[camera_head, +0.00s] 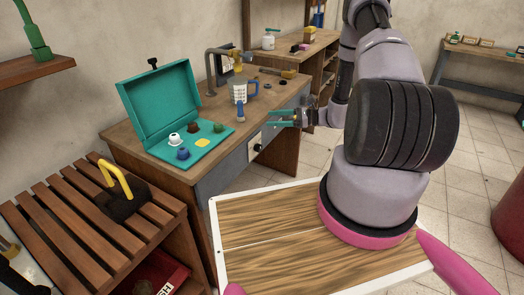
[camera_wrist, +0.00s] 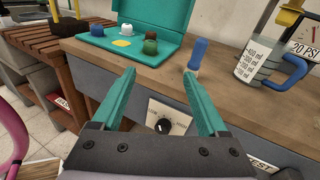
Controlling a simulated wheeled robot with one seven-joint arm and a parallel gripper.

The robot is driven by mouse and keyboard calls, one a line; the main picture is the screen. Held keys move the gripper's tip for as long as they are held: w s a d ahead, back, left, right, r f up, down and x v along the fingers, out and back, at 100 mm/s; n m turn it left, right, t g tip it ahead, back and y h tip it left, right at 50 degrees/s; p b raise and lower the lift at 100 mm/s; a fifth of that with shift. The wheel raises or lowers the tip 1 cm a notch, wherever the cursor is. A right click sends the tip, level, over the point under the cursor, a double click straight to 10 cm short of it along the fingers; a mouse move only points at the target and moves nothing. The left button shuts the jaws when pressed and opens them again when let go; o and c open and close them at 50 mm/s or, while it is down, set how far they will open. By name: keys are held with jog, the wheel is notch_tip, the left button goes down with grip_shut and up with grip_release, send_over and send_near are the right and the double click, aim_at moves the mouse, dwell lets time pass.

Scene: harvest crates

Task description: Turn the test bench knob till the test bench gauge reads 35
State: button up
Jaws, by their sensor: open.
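The knob (camera_wrist: 163,125), dark with a light mark, sits on a white dial plate (camera_wrist: 178,114) on the front of the test bench. The knob also shows in the head view (camera_head: 259,148), below the bench top. My gripper (camera_wrist: 160,74) is open, with teal fingers apart and nothing between them. In the head view my gripper (camera_head: 271,118) is beside the bench's front edge, above the knob and not touching it. A display marked 20 PSI (camera_wrist: 304,45) is partly cut off at the right of the wrist view; I cannot tell whether it is the whole gauge.
A slatted wooden table (camera_head: 60,215) with a yellow-handled object stands at left.

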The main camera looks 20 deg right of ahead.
aim_at(261, 149)
jog(key=s+d+f+m+t+h, duration=0.1)
jog(key=d+f+m+t, duration=0.2)
jog(key=f, duration=0.6)
jog(key=s+d+f+m+t+h, duration=0.1)
jog(key=s+f+m+t+h, duration=0.1)
jog(key=f+m+t, duration=0.45)
jog(key=w+a+g, duration=0.1)
jog(key=w+a, duration=0.1)
jog(key=w+a+f+n, duration=0.1)
jog(key=w+a, duration=0.2)
jog(key=w+a+f+g, duration=0.1)
jog(key=w+a, duration=0.1)
jog(key=a, duration=0.1)
jog(key=shift+w+n+g, duration=0.25)
jog(key=shift+w+g, duration=0.1)
grip_shut()
